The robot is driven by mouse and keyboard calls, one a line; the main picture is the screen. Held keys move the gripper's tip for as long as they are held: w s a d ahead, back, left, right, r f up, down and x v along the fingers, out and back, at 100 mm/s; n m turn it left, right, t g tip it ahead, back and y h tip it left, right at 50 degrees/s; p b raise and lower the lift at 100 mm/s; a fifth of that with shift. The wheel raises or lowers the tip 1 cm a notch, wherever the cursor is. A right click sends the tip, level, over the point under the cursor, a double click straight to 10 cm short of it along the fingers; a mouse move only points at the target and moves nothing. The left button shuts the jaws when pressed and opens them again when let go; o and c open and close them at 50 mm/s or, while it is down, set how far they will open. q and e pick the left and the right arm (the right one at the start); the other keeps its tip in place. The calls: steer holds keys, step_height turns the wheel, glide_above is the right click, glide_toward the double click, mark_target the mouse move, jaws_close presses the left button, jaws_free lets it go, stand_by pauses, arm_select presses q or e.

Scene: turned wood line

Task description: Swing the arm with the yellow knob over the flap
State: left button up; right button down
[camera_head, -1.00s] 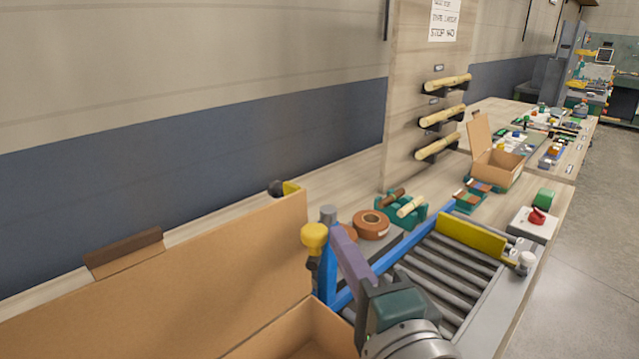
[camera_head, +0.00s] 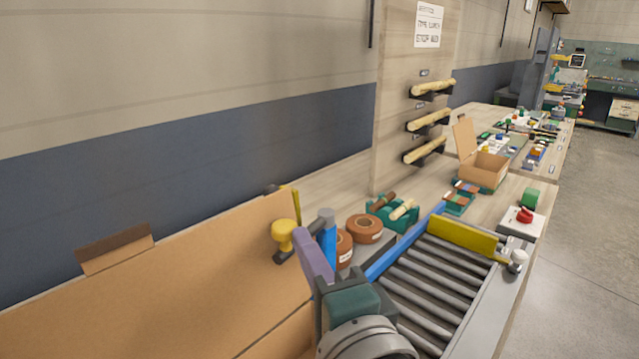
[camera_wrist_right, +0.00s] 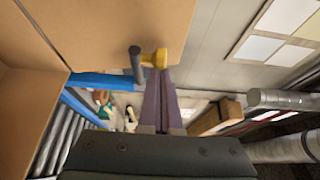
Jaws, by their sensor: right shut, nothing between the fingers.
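The yellow knob (camera_head: 284,235) sits on a dark swing arm (camera_head: 290,252) that reaches left from the top of a blue post (camera_head: 328,242). In the head view the knob overlaps the right end of the large cardboard flap (camera_head: 165,275). My right gripper (camera_head: 309,245) is shut and empty, its purple fingers just right of the knob. In the wrist view the knob (camera_wrist_right: 155,58) is at the fingertips and looks in contact with them. The flap's cardboard (camera_wrist_right: 105,30) fills the upper left there. My left gripper is out of view.
A roller conveyor (camera_head: 425,285) with a yellow stop plate (camera_head: 462,236) lies to the right. Brown tape rolls (camera_head: 365,228) and a green holder (camera_head: 396,213) stand behind the post. A smaller open box (camera_head: 484,170) and a red switch (camera_head: 524,215) are farther off.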

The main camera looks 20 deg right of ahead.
steer(key=s, duration=1)
steer(key=shift+b, duration=0.4)
